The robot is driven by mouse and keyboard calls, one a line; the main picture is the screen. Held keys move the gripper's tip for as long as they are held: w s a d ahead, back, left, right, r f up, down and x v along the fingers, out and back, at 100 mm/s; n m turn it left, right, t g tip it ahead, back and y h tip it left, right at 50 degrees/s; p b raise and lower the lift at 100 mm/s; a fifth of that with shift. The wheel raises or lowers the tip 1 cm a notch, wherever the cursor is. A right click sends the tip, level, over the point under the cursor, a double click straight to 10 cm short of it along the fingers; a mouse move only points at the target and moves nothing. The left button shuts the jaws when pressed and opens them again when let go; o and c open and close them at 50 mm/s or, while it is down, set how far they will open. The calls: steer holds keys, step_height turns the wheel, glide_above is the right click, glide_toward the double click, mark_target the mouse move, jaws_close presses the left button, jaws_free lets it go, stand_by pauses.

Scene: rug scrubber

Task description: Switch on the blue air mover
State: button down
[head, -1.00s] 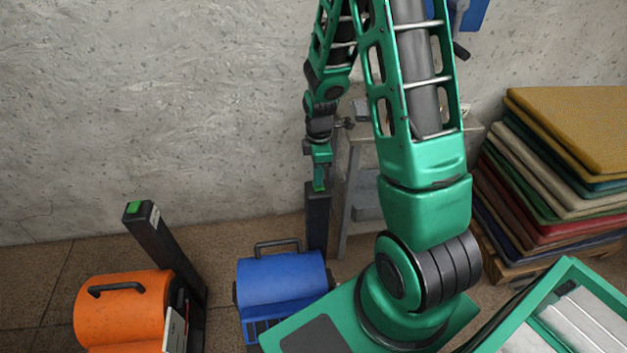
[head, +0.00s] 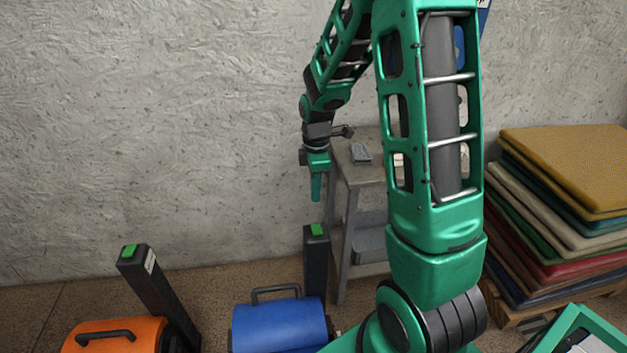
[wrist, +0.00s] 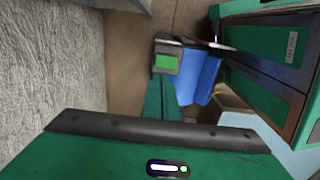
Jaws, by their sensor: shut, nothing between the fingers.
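The blue air mover (head: 279,325) stands on the floor at the bottom middle of the head view, with a dark handle on top. Behind it rises a dark post (head: 316,262) with a green switch (head: 317,230) on its top. My gripper (head: 316,198) points down, shut and empty, a little above the green switch and apart from it. In the wrist view the green switch (wrist: 166,62) shows beyond the shut fingers (wrist: 160,95), with the blue housing (wrist: 200,78) beside it. The switch looks green; I see no other sign of whether the mover runs.
An orange machine (head: 115,336) with its own green-topped post (head: 150,285) stands to the left. A grey stand (head: 350,180) with a small grey item on it is just right of my gripper. Stacked rugs (head: 565,200) are at the right. The wall is behind.

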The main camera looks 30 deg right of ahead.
steer(key=r, duration=0.4)
steer(key=shift+w+d, duration=0.15)
steer(key=shift+w, duration=0.15)
steer(key=s+d+r+m, duration=0.1)
steer(key=s+r+m, duration=0.2)
steer(key=s+m, duration=0.5)
steer(key=s+r+m, duration=0.4)
steer(key=s+m, duration=0.1)
steer(key=s, duration=0.6)
steer(key=s+d+r+m, duration=0.1)
steer(key=s+r+m, duration=0.2)
steer(key=s+m, duration=0.5)
steer(key=n+g, duration=0.2)
steer(key=n, duration=1.9)
glide_above(317, 231)
steer(key=w+d, duration=0.1)
steer(key=w, duration=0.2)
step_height(317, 231, down, 10)
steer(key=shift+y, duration=0.4)
steer(key=s+f, duration=0.1)
steer(key=f, duration=0.8)
steer(key=s+f, duration=0.1)
steer(key=f, duration=0.4)
steer(key=shift+s+a, duration=0.3)
steer(key=shift+a, duration=0.1)
